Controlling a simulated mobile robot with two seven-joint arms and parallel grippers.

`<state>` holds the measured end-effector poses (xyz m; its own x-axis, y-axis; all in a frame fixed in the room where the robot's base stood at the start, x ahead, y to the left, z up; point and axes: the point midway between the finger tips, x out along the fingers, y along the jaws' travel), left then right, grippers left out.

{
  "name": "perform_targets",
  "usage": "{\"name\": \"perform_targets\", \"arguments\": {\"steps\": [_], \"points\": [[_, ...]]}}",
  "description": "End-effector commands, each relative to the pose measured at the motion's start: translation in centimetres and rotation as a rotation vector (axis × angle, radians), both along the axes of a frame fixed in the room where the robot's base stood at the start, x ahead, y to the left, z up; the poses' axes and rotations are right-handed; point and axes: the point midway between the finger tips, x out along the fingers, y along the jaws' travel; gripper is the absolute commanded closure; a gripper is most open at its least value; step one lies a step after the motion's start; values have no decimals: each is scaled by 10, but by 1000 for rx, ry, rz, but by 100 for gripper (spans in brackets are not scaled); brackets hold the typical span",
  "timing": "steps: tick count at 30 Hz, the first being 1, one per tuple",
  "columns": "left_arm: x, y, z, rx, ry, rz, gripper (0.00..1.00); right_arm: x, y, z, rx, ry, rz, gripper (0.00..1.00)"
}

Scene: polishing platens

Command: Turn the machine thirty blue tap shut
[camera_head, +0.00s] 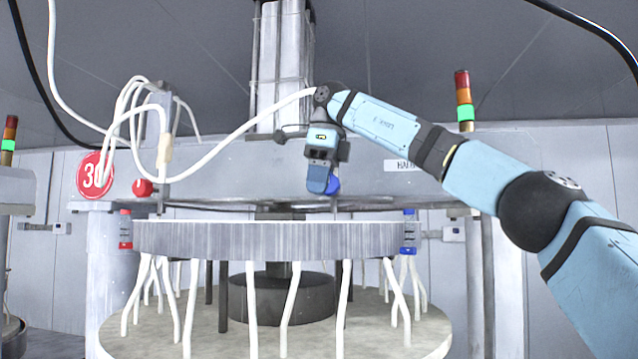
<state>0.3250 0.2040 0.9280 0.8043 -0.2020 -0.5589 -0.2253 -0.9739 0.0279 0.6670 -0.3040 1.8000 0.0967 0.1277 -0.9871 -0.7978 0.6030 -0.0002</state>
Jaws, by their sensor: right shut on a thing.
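Machine thirty carries a round red sign (95,175) reading 30 at the left of its grey upper housing. The blue tap (334,187) shows as a small dark blue piece low on the front of this housing, right of centre. My right gripper (321,186) points down at it from above and is shut on it. The fingers hide most of the tap, so its handle angle cannot be told. My left gripper is not in view.
A round grey platen (270,240) lies below the gripper, with white hoses hanging under it. Blue (409,232) and red (125,230) fittings sit at its sides. A red knob (142,188) is beside the sign. A white hose (235,134) loops left of my arm.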

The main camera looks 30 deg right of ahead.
Motion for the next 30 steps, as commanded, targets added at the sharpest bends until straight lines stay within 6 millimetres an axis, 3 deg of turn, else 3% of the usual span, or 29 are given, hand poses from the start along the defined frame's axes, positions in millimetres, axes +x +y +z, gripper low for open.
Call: {"name": "perform_targets", "arguments": {"steps": [2,3,6,30], "points": [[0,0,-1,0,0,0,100,1,1,-3,-4,5,0,98],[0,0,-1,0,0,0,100,1,1,-3,-4,5,0,72],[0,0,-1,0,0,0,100,1,1,-3,-3,5,0,49],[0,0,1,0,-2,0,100,1,0,-1,60,-41,3,49]]}}
